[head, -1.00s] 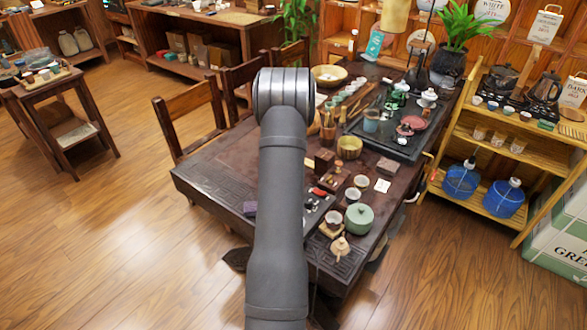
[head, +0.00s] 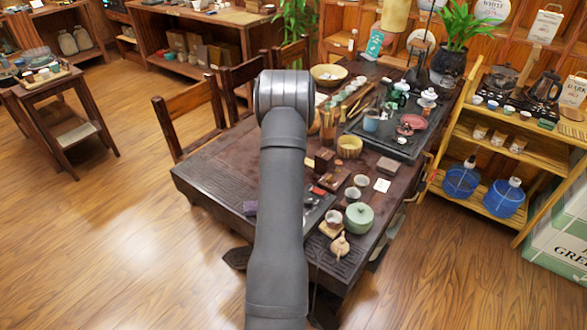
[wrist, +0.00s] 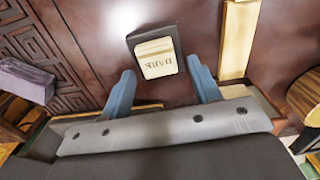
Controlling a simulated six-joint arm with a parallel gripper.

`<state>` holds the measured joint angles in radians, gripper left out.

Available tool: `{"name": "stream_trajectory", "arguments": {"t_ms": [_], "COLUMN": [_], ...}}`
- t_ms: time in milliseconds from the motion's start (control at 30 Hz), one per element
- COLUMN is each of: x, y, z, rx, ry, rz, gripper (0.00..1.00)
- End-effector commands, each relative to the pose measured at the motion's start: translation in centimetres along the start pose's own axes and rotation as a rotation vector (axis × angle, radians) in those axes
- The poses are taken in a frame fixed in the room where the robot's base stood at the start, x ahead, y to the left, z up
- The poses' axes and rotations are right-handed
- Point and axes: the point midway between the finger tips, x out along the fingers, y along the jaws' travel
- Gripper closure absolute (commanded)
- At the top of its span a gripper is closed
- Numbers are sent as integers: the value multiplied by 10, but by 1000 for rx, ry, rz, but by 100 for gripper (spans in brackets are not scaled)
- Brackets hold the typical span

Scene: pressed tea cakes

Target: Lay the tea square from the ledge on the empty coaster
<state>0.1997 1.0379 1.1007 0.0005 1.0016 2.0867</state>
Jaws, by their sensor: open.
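A dark block with a cream label reading DARK (wrist: 153,58), which looks like the tea square, lies on dark wood in the wrist view. My gripper (wrist: 161,68) is open, its two blue fingers apart, with the block just beyond and between the tips; I cannot tell whether they touch it. In the head view my arm hides the gripper and this block. I cannot make out the ledge for sure.
A purple-grey block (wrist: 27,80) lies left of my fingers, and a pale wooden strip (wrist: 238,40) lies to the right.

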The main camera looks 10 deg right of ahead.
Motion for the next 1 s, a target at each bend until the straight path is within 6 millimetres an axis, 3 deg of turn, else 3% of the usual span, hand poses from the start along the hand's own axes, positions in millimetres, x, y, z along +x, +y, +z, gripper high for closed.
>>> {"name": "stream_trajectory", "arguments": {"t_ms": [500, 700, 1000], "x": [-100, -116, -118], "y": [-1, 0, 0], "z": [0, 0, 0], "rx": [0, 0, 0], "ry": [-2, 0, 0], "rz": [-3, -1, 0], "gripper": [43, 43, 43]}}
